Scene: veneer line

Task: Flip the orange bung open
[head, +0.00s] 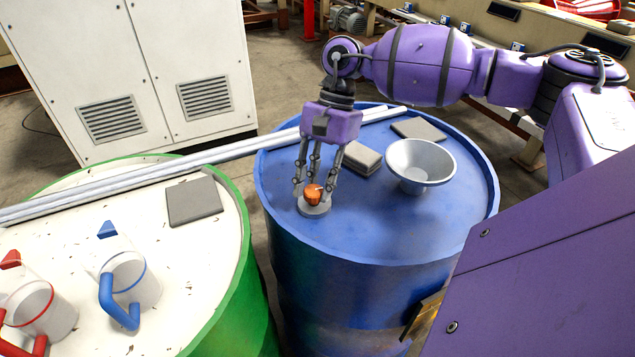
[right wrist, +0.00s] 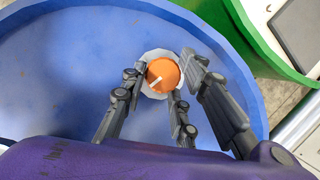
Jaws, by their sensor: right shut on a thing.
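The orange bung (head: 313,193) sits in a round grey collar (head: 314,208) on top of the blue drum (head: 390,238), near its left front edge. My right gripper (head: 314,190) reaches down from above, its fingers closed around the bung. In the right wrist view the orange bung (right wrist: 162,75) shows between the fingers of my right gripper (right wrist: 158,85), with a pale mark on its top. The bung looks seated in the collar; I cannot tell whether it is tilted. My left gripper is not in view.
A grey funnel (head: 420,162) and grey pads (head: 362,157) stand on the blue drum, right of my gripper. Pale rods (head: 200,158) lie across both drums. The green drum (head: 244,245) carries two jugs (head: 137,280) and a grey pad (head: 194,201). A white cabinet (head: 130,60) stands behind.

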